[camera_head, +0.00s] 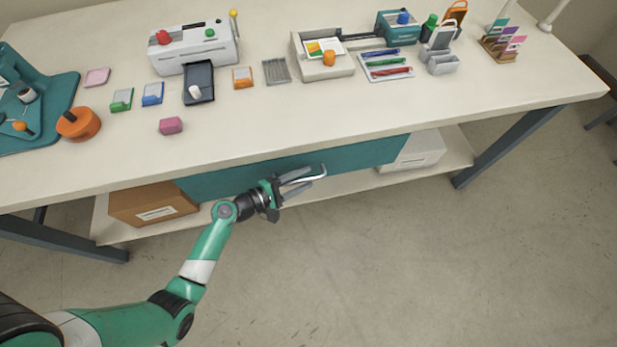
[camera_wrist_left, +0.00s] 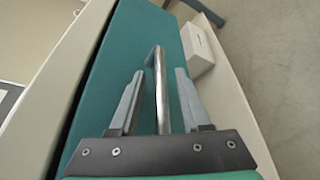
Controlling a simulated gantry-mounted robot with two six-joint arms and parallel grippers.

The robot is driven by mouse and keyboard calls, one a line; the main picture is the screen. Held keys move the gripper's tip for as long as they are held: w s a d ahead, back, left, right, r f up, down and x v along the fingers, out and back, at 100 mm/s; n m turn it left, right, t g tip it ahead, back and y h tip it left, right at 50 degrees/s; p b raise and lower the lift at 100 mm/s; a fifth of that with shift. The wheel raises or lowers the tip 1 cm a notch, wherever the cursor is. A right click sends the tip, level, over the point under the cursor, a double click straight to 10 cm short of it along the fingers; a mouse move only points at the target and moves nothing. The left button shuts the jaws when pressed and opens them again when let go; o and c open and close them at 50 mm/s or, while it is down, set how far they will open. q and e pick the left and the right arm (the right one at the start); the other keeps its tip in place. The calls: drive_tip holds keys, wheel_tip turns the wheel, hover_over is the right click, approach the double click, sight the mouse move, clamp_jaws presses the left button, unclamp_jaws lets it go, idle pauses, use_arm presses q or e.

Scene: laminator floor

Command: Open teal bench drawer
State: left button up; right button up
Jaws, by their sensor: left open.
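The teal bench drawer (camera_head: 370,153) sits under the front edge of the bench top, its front looking flush with the bench. Its metal bar handle (camera_head: 318,176) sticks out from the drawer front. My left gripper (camera_head: 304,181) is open at the handle. In the left wrist view the handle (camera_wrist_left: 158,85) runs between the two fingers of the left gripper (camera_wrist_left: 156,100), with a gap on each side. The teal drawer front (camera_wrist_left: 115,75) lies behind it there. The near part of the handle is hidden by the gripper. My right gripper is not in view.
On the lower shelf (camera_head: 350,172) stand a brown box (camera_head: 152,203) at left and a white box (camera_head: 415,150) at right. The bench top (camera_head: 300,115) carries a laminator-like machine (camera_head: 195,48), trays and small items. The floor (camera_head: 400,270) in front is clear.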

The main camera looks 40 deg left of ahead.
use_arm(q)
drive_tip(key=shift+s, duration=0.1)
drive_tip(key=shift+c, duration=0.3)
clamp_jaws()
idle(0.9)
